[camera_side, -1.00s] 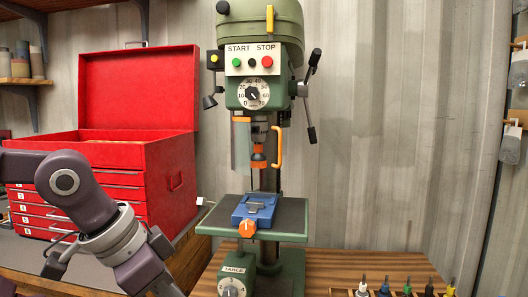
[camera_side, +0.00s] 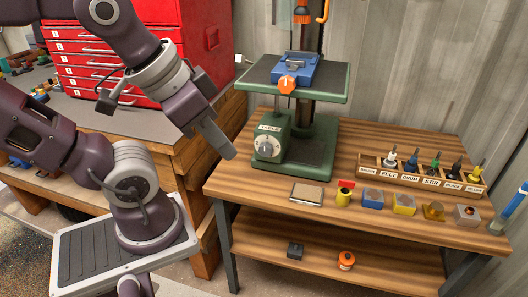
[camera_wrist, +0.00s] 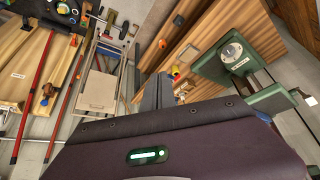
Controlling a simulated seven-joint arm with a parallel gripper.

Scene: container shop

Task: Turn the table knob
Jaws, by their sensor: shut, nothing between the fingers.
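The table knob (camera_side: 266,147) is a grey dial on a pale round plate, on the green box at the foot of the drill press, under a TABLE label. It also shows in the wrist view (camera_wrist: 231,51), upper right. My gripper (camera_side: 230,154) is left of the knob in the side view, pointing down and right, apart from it. Its grey fingers also show in the wrist view (camera_wrist: 157,82), shut with nothing between them. Nothing hides the knob.
The drill press table (camera_side: 332,95) carries a blue vise (camera_side: 296,69) with an orange knob (camera_side: 288,85), above the box. The wooden bench (camera_side: 240,185) holds a labelled tool rack (camera_side: 420,180) and several small blocks at right. A red tool chest (camera_side: 120,60) stands behind my arm.

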